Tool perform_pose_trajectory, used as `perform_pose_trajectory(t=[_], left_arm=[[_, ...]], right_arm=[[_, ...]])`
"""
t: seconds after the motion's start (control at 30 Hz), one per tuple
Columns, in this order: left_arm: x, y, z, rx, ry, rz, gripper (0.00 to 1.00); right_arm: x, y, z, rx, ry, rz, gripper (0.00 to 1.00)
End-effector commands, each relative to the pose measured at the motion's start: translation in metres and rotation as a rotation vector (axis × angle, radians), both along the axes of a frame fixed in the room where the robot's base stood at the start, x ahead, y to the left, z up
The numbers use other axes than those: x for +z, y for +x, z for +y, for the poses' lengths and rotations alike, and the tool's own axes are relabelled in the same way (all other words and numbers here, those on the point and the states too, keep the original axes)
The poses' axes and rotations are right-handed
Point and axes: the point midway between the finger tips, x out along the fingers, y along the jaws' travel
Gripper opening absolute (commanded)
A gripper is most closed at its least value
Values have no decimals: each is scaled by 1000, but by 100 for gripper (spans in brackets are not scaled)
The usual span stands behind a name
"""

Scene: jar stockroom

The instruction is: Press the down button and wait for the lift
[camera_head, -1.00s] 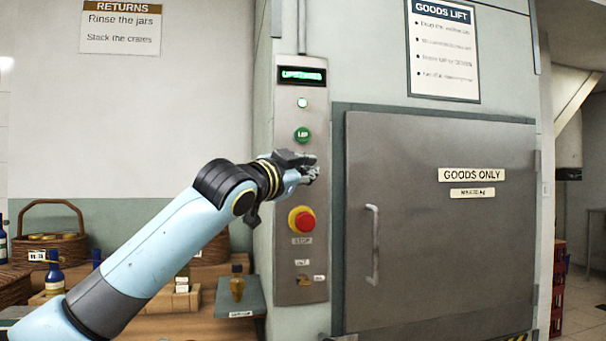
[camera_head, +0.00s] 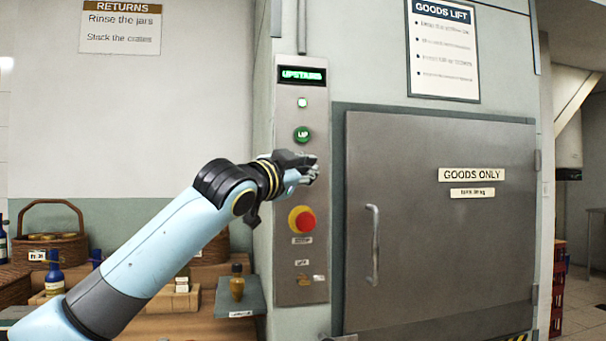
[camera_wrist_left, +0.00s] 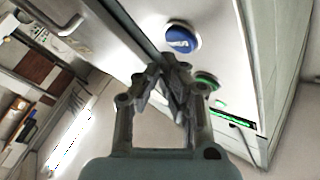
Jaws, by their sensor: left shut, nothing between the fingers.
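The lift's control panel (camera_head: 300,240) stands beside the shut grey lift door (camera_head: 440,230). Its display (camera_head: 302,75) reads UPSTAIRS in green. The green UP button (camera_head: 302,134) is above my left gripper (camera_head: 314,171), which is shut and empty in front of the panel. In the head view the gripper covers the panel between the UP button and the red stop button (camera_head: 301,219). The left wrist view shows a blue button (camera_wrist_left: 182,38), its label hard to read, just beyond the closed fingertips (camera_wrist_left: 167,68). I cannot tell whether they touch it. My right gripper is out of view.
A small shelf (camera_head: 240,302) with an amber bottle (camera_head: 237,283) juts out left of the panel, below my arm. A wicker basket (camera_head: 48,248) and blue bottles (camera_head: 54,274) stand at the left. Red crates (camera_head: 558,290) are stacked right of the lift.

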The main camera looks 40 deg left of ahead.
Motion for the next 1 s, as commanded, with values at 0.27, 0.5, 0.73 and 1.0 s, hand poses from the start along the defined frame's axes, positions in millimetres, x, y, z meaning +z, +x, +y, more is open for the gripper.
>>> perform_pose_trajectory(t=[0.27, 0.5, 0.73, 1.0], left_arm=[[1, 3, 4, 1, 0, 1, 0], [0, 5, 6, 0, 0, 0, 0], [0, 6, 7, 0, 0, 0, 0], [1, 7, 9, 0, 0, 0, 0]], right_arm=[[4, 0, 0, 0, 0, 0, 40], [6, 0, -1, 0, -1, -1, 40], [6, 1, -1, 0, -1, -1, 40], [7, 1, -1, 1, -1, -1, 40]])
